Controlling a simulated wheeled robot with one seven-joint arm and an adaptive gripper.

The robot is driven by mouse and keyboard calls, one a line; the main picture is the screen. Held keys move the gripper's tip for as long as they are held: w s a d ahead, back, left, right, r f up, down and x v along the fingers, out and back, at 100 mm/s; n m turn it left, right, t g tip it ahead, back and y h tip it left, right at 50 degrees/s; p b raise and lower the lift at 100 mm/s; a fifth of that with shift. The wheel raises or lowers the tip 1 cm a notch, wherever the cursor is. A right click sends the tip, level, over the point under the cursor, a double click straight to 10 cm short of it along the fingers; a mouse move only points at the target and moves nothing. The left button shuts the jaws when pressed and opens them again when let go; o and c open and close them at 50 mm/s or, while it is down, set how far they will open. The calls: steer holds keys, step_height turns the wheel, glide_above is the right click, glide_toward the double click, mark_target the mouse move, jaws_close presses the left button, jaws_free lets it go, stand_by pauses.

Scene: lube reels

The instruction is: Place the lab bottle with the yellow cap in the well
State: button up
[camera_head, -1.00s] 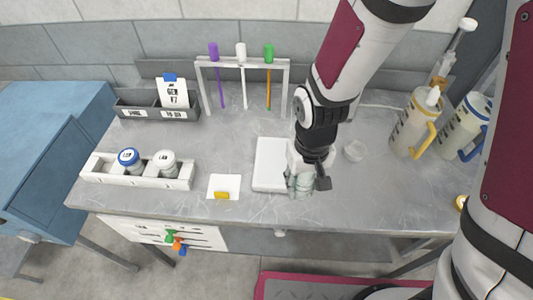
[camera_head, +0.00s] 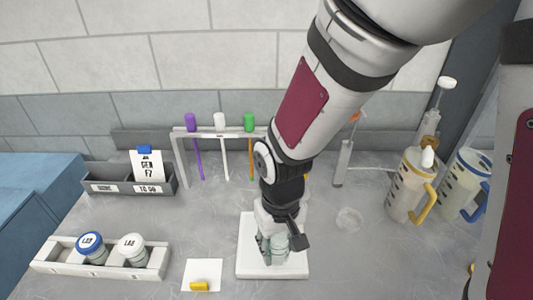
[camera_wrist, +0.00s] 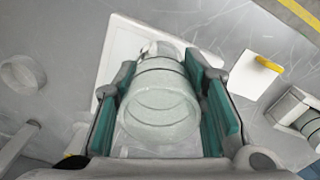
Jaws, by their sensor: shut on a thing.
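My gripper (camera_head: 272,250) is shut on a clear, greenish glass bottle (camera_head: 280,249), over the white square plate (camera_head: 294,268). The bottle fills the space between the green finger pads in the wrist view (camera_wrist: 160,108). No yellow cap shows on it, and I cannot tell whether it touches the plate. A white rack (camera_head: 60,267) at the lower left holds a blue-capped LAB bottle (camera_head: 90,243) and a white-capped LAB bottle (camera_head: 132,245). The rack's left end looks empty.
A white card with a yellow piece (camera_head: 199,286) lies between rack and plate. A grey tray (camera_head: 110,187) and a white stand (camera_head: 178,160) with colored sticks are behind. A clear disc (camera_head: 349,219) and a yellow-handled jug (camera_head: 410,185) stand right.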

steer(key=w, duration=0.7)
steer(key=shift+a+f, duration=0.35)
steer(key=shift+a, duration=0.05)
steer(key=shift+f, duration=1.75)
steer(key=shift+f, duration=0.15)
steer(key=o, duration=1)
